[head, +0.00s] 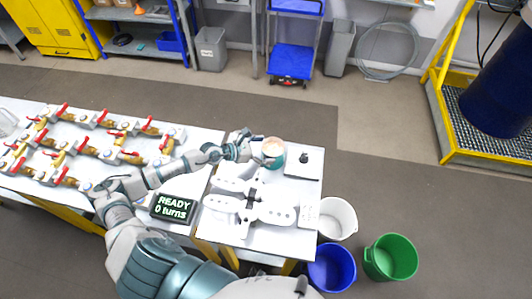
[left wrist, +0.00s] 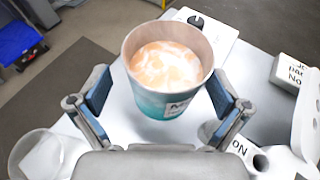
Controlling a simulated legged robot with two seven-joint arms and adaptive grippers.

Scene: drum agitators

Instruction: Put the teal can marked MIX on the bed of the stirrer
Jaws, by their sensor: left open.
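The teal can (head: 273,155) stands upright near the back of the white table, with a pale orange and white swirled content. In the left wrist view the can (left wrist: 165,103) shows part of a dark-lettered label. My left gripper (head: 252,149) is open, with its two blue-padded fingers on either side of the can; whether they touch it is unclear. The stirrer (head: 303,163), a white unit with a black knob, is just right of the can; in the left wrist view it (left wrist: 225,38) is partly hidden behind it. I cannot tell whether the can rests on its bed.
White holed pieces (head: 275,213) lie in front of the can. A display (head: 173,208) reads READY, 0 turns. Valves with red handles (head: 105,150) cover the left table. White (head: 338,218), blue (head: 332,267) and green (head: 390,257) buckets stand at the right.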

